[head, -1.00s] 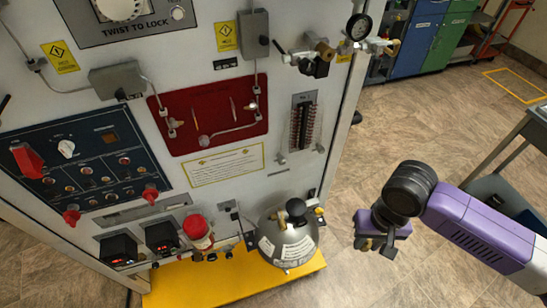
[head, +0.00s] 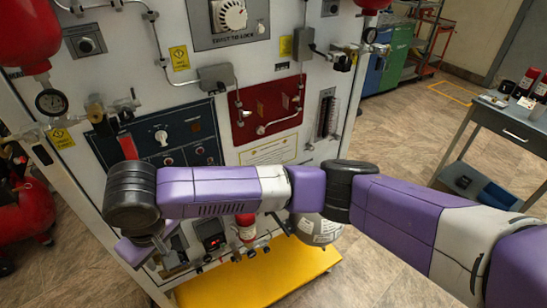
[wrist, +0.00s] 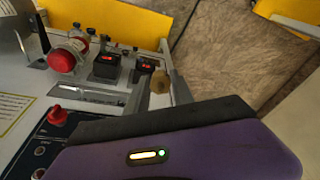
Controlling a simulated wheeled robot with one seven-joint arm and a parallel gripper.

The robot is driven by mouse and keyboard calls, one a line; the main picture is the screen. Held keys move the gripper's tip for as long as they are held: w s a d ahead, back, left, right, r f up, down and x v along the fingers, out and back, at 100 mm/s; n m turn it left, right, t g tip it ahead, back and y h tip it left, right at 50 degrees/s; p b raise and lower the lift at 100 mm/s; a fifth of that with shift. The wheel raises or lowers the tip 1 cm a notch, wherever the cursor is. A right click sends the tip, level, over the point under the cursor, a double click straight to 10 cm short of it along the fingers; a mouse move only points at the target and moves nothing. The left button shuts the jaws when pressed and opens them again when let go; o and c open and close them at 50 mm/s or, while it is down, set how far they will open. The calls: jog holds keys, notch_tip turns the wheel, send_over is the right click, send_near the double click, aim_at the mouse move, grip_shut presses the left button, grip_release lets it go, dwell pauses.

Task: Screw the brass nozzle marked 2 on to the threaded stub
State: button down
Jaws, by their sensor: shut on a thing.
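My gripper (head: 158,246) hangs low in front of the left part of the white panel, under the black wrist joint of my purple arm. In the wrist view my gripper (wrist: 167,84) is shut on a small brass piece, which I take to be the brass nozzle (wrist: 158,80). No mark 2 can be read on it. In the head view the nozzle is too small and hidden to make out. I cannot pick out the threaded stub with certainty in either view.
The white panel (head: 120,30) carries a blue control board (head: 185,130), a red plate (head: 262,110) and a gauge (head: 50,102) on piping at left. A yellow step (head: 262,278) lies below. A grey table (head: 500,125) stands at right. Open floor (head: 400,130) lies between.

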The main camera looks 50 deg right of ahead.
jog(key=w+a+r+n+t+y, duration=0.1)
jog(key=w+a+r+t, duration=0.2)
jog(key=r, duration=0.4)
jog(key=w+d+r+t+y+b, duration=0.15)
jog(key=w+d+r+t, duration=0.25)
jog(key=w+d+r, duration=0.4)
jog(key=s+d+f+m+t+h, duration=0.2)
jog(key=s+d, duration=0.2)
jog(key=d, duration=0.6)
jog(key=s+d+f+m+t+h, duration=0.2)
jog(key=s+d, duration=0.3)
jog(key=d, duration=0.6)
jog(key=s+d+f+m+t+h, duration=0.3)
jog(key=s+d+h, duration=0.1)
jog(key=d, duration=0.6)
jog(key=shift+s+d+f+t, duration=0.2)
jog(key=shift+s+f+t, duration=0.05)
jog(key=shift+f+t, duration=0.05)
jog(key=b+x, duration=0.1)
jog(key=x, duration=0.5)
jog(key=shift+f, duration=0.25)
